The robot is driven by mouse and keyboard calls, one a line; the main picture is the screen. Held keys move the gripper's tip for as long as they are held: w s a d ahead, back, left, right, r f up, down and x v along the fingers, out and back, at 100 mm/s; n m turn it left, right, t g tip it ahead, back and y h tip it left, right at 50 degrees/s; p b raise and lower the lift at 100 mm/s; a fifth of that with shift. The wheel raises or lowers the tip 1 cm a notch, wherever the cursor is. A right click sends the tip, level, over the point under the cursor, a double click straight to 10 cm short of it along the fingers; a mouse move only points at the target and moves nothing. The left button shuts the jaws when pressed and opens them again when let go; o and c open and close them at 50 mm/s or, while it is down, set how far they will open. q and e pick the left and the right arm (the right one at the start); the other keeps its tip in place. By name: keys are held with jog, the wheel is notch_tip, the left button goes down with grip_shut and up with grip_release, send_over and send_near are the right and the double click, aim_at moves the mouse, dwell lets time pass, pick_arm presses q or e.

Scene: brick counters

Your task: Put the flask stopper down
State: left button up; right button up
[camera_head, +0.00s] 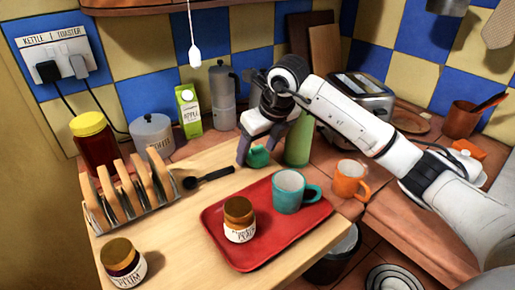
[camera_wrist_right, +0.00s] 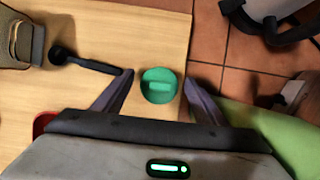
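The teal-green flask stopper (camera_head: 258,157) is near the far right edge of the wooden board, with its raised grip upward in the right wrist view (camera_wrist_right: 159,86). My right gripper (camera_head: 259,149) is open around it. In the right wrist view the two fingers (camera_wrist_right: 158,78) stand on either side of the stopper, with a gap on both sides. The stopper appears to rest on the wood. The green flask (camera_head: 298,140) stands upright just right of the gripper; part of it shows in the right wrist view (camera_wrist_right: 285,135). My left gripper is not in view.
A black scoop (camera_head: 208,177) lies left of the stopper. A red tray (camera_head: 263,257) in front holds a teal mug (camera_head: 289,191) and a jar (camera_head: 239,219). A moka pot (camera_head: 222,97) and a toaster (camera_head: 362,97) stand behind. An orange mug (camera_head: 350,180) is to the right.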

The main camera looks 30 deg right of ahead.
jog(key=shift+r, duration=0.1)
jog(key=v, duration=1.2)
dwell(0.4)
